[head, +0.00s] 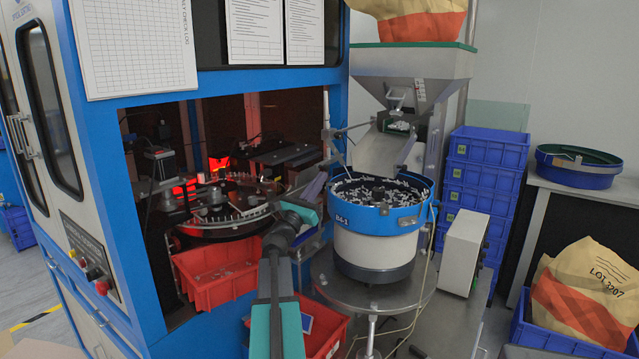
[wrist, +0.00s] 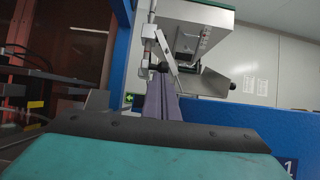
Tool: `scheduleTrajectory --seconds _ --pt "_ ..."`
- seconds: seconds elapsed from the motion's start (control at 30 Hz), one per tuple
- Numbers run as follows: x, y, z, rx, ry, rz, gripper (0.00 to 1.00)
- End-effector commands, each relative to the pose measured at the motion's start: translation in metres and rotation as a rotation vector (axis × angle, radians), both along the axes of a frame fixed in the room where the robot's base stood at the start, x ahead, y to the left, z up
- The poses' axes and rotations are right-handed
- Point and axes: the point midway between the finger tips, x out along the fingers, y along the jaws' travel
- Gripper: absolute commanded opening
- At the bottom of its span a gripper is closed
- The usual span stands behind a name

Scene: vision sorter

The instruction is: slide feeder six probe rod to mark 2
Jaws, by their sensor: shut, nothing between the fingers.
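The probe rod (head: 349,152) is a thin rod hanging from a bracket above the blue-rimmed feeder bowl (head: 378,220). In the wrist view a slim pale rod assembly (wrist: 164,45) with a dark knob (wrist: 163,67) stands just beyond the fingertips. My gripper (head: 323,172) is at the left of the bowl rim, its purple-grey fingers pointing up toward the bracket. In the wrist view my gripper (wrist: 160,78) has its fingers together and empty. Whether they touch the knob is unclear. I cannot read any mark numbers. The bowl's label is small and not clearly a six.
A hopper (head: 412,68) and chute stand behind the bowl. The blue machine cabinet (head: 125,190) with its red-lit dial is on the left, with red bins (head: 217,274) below. A grey box (head: 461,252) and stacked blue crates (head: 480,190) stand right of the bowl.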

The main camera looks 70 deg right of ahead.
Motion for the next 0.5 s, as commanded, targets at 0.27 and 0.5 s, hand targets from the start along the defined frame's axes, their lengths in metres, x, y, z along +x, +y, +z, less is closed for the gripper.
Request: scheduleTrajectory --seconds 0.27,0.5 --pt "0.002 0.010 -0.007 0.000 0.000 0.001 0.00" --pt "0.006 0.032 -0.021 0.000 0.000 0.002 0.00"
